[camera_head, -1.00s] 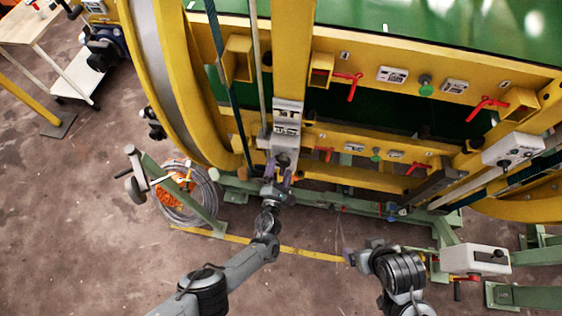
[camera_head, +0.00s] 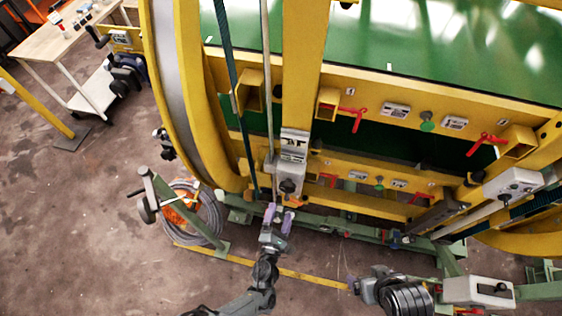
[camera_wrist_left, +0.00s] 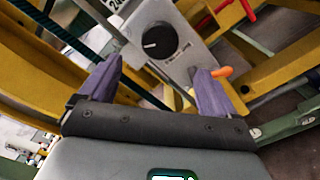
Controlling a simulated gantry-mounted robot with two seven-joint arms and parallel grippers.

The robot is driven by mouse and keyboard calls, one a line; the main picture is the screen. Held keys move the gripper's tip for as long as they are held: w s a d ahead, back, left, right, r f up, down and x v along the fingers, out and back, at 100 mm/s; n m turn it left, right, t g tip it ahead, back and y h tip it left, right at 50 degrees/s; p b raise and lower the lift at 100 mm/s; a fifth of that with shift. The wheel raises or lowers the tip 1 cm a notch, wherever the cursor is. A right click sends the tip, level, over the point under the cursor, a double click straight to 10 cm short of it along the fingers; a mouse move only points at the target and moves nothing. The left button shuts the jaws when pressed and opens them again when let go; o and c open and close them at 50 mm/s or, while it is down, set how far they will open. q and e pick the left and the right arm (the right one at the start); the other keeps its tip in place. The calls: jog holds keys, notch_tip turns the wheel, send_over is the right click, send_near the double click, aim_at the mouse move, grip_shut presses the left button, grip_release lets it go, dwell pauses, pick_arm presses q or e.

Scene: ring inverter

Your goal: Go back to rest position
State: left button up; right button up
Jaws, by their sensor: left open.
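My left gripper (camera_head: 280,218) is open and empty, with its purple fingers apart just below the grey control box (camera_head: 291,165) on the yellow frame. The left wrist view shows the open fingers (camera_wrist_left: 157,85) with the box and its black rotary knob (camera_wrist_left: 160,40) beyond them, apart from the fingers. My right gripper (camera_head: 358,286) is at the bottom right of the head view, above the floor; its fingers are too small and dark to judge.
The yellow ring machine (camera_head: 303,70) with red handles fills the top right. A coil of grey hose (camera_head: 205,213) lies at the left by a green stand. A white box (camera_head: 478,291) stands right of my right arm. The brown floor (camera_head: 90,240) at lower left is clear.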

pick_arm(q)
jog(key=s+a+f+n+g+y+p, duration=0.1)
jog(key=s+a+f+n+g+y, duration=0.15)
jog(key=s+n, duration=0.35)
jog(key=s+a+f+n+g+y+p, duration=0.1)
jog(key=s+f+n+g, duration=0.25)
jog(key=s, duration=0.55)
jog(key=s+a+f+n+g+y+p, duration=0.1)
jog(key=s+f+n+g+y, duration=0.1)
jog(key=s+f+n, duration=0.4)
jog(key=w+a+r+n+g+h, duration=0.1)
jog(key=w+a+r+n+g, duration=0.1)
jog(key=a+r+n, duration=0.7)
jog(key=w+a+r+n+g+h, duration=0.2)
jog(key=a+r+n, duration=0.3)
jog(key=r+n, duration=0.75)
jog(key=s+a+r+n+g, duration=0.1)
jog(key=s+r+n+g, duration=0.1)
jog(key=r+n, duration=0.8)
jog(key=shift+s+r+y+p, duration=0.35)
jog(key=shift+s+r, duration=0.35)
jog(key=shift+s, duration=0.2)
jog(key=shift+a+f, duration=0.1)
